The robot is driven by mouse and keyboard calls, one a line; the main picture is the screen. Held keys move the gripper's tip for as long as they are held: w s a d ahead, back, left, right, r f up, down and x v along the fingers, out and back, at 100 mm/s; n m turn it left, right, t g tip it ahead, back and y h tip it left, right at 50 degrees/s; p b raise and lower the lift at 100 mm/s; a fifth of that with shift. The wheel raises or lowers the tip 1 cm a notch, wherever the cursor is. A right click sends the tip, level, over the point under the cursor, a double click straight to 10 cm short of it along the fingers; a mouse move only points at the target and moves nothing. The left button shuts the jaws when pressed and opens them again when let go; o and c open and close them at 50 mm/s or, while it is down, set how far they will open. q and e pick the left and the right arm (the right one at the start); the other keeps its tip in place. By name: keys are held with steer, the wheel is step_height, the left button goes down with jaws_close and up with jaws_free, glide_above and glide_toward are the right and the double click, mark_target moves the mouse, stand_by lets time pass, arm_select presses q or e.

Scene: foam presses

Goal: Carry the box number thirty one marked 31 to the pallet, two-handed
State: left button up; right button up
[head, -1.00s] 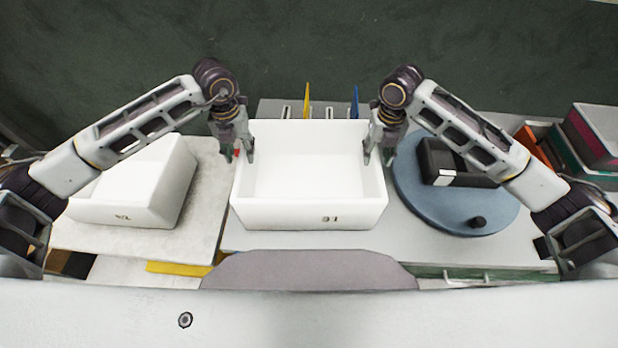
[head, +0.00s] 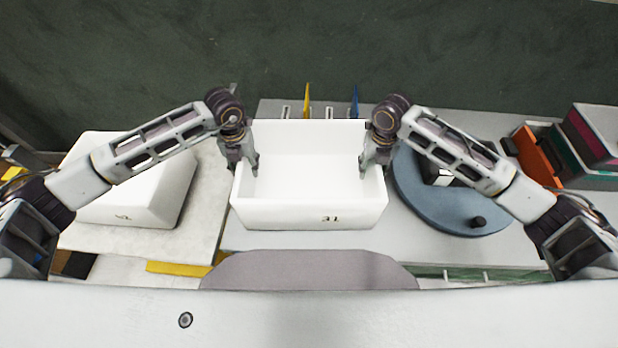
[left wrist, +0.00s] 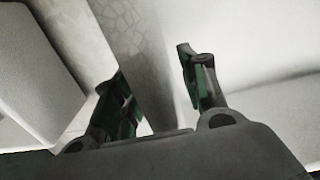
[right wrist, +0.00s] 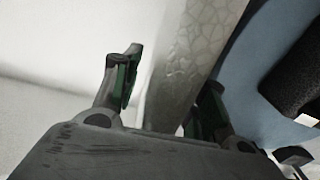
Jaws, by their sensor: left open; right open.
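The white open box marked 31 (head: 310,213) stands empty in the middle of the table in the head view. My left gripper (head: 243,165) is open at its left wall, and my right gripper (head: 372,165) is open at its right wall. In the left wrist view the open fingers (left wrist: 153,65) stand on either side of the wall. In the right wrist view the fingers (right wrist: 175,70) also straddle a wall. Whether any finger touches it I cannot tell. I cannot pick out the pallet with certainty.
Another white box (head: 130,180) stands on a pale slab (head: 205,215) at the left. A blue round turntable (head: 440,212) with a dark block lies close to the right. Orange (head: 540,157) and other coloured bins stand far right. Yellow and blue upright pieces stand behind the box.

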arm_select(q)
jaws_close()
arm_select(e)
jaws_close()
arm_select(q)
steer(key=shift+r, duration=0.25)
arm_select(e)
steer(key=shift+r, duration=0.25)
